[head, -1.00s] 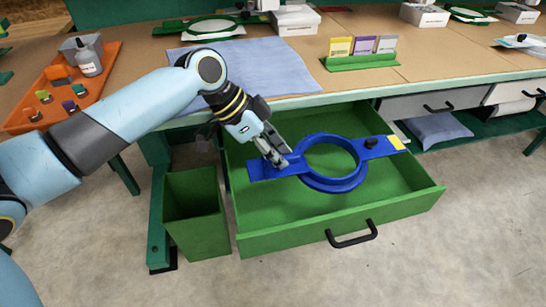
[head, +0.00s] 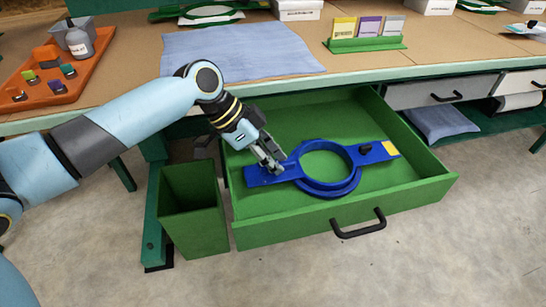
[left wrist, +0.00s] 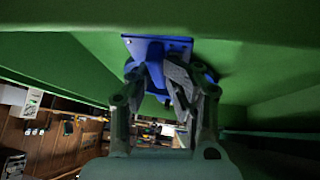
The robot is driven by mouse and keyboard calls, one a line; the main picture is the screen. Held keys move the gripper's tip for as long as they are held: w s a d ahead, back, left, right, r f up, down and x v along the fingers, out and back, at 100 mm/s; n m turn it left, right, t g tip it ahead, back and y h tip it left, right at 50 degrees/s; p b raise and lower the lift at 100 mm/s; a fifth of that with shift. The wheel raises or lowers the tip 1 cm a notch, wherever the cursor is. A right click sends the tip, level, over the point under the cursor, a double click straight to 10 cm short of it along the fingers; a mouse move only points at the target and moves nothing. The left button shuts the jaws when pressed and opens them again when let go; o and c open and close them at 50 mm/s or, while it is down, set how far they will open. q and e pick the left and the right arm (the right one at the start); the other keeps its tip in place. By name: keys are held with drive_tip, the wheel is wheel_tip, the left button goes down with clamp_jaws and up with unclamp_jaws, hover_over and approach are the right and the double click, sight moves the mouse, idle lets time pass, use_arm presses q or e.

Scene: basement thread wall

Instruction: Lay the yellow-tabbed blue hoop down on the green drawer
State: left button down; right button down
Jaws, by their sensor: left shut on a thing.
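The blue hoop (head: 329,190) has a flat arm on each side, with a yellow tab (head: 390,148) and a black knob on its right arm. It is over the open green drawer (head: 300,226), at or just above its floor; I cannot tell whether it touches. My left gripper (head: 275,168) is shut on the hoop's left arm. In the left wrist view my left gripper (left wrist: 168,75) has its fingers on the blue hoop's arm (left wrist: 150,47), with green drawer surface around. My right gripper is not in view.
A green bin (head: 195,215) stands left of the drawer. The bench above holds a grey-blue cloth (head: 240,52), a green card holder (head: 366,43) and an orange tray (head: 45,75). A grey drawer (head: 440,90) is at right.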

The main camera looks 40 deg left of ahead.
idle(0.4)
use_arm(q)
drive_tip(key=c, duration=1)
unclamp_jaws()
drive_tip(key=shift+f, duration=0.1)
drive_tip(key=shift+c, duration=0.2)
drive_tip(key=shift+s+a, duration=0.1)
drive_tip(key=shift+a, duration=0.05)
drive_tip(key=v, duration=0.7)
drive_tip(key=shift+r, duration=0.25)
